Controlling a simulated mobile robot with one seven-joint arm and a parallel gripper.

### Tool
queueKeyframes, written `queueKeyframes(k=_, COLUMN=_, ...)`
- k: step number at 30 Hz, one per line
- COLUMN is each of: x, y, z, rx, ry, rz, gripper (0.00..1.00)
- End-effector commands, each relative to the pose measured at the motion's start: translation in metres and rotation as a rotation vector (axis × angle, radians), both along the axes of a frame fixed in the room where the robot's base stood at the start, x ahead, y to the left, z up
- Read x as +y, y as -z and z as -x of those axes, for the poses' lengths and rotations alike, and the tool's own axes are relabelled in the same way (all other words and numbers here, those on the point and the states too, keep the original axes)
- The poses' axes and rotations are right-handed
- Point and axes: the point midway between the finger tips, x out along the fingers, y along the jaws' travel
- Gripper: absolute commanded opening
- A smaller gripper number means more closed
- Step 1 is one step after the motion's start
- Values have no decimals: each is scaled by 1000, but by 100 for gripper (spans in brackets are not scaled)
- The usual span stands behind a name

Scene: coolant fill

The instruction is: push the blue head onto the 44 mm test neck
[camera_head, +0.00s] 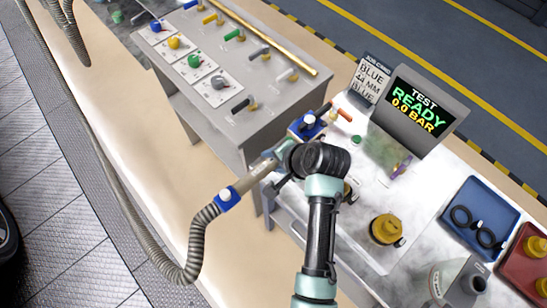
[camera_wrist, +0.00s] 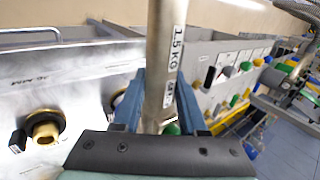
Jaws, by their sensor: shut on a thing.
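My gripper (camera_head: 281,158) is shut on a pale metal tube (camera_head: 252,177) with a ribbed hose at its lower end. In the wrist view the blue fingers of my gripper (camera_wrist: 160,90) close around the tube (camera_wrist: 165,40), which bears a "1.5 KG" label. The blue head (camera_head: 308,124) shows just beyond my gripper, at the white bench's far left corner. My wrist hides part of it; I cannot tell whether it touches a neck. A brass neck (camera_head: 386,229) stands on the bench, also in the wrist view (camera_wrist: 45,128). I cannot read which neck is 44 mm.
The display (camera_head: 417,108) reads "TEST READY 0.0 BAR", beside a card (camera_head: 371,79) reading "BLUE 44 MM BLUE". A blue tray (camera_head: 486,190) with black rings and a red tray (camera_head: 520,268) stand at right. A grey bench (camera_head: 243,110) with several coloured handles stands at left.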

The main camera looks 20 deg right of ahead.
Motion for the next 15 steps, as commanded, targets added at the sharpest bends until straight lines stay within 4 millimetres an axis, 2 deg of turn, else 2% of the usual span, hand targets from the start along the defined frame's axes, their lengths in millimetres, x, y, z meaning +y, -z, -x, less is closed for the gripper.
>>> queueKeyframes(k=12, x=0, y=4, z=0, rx=2, ry=0, rz=1, gripper=0)
queueKeyframes(k=13, x=0, y=4, z=1, rx=2, ry=0, rz=1, gripper=43)
queueKeyframes(k=15, x=0, y=4, z=1, rx=2, ry=0, rz=1, gripper=56)
